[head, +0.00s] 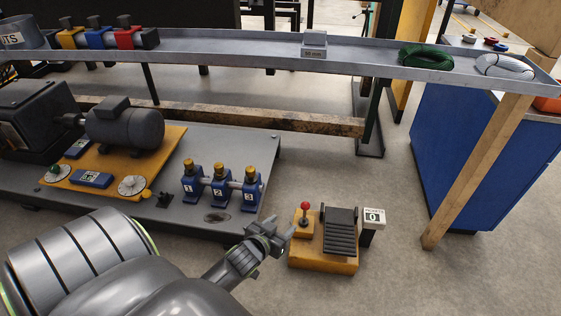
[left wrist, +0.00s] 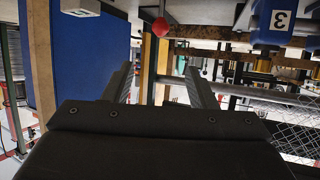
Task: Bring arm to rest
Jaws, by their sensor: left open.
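My left gripper (head: 270,236) is in the lower middle of the head view, beside the yellow base with the red-knobbed lever (head: 305,207). Its two fingers are apart with nothing seen between them. The left wrist view shows the same gripper (left wrist: 160,85), with two dark fingers spread and an empty gap. The red knob (left wrist: 161,27) shows beyond the gap there. The blue block marked 3 (left wrist: 275,22) is at the upper right of that view. My right gripper is not in view.
Blue blocks numbered 1 to 3 (head: 220,188) stand on a grey platform (head: 262,146) with a motor (head: 125,125). A yellow pedal unit (head: 325,258) is on the floor. A long grey shelf (head: 260,52) crosses behind, holding a green coil (head: 425,57).

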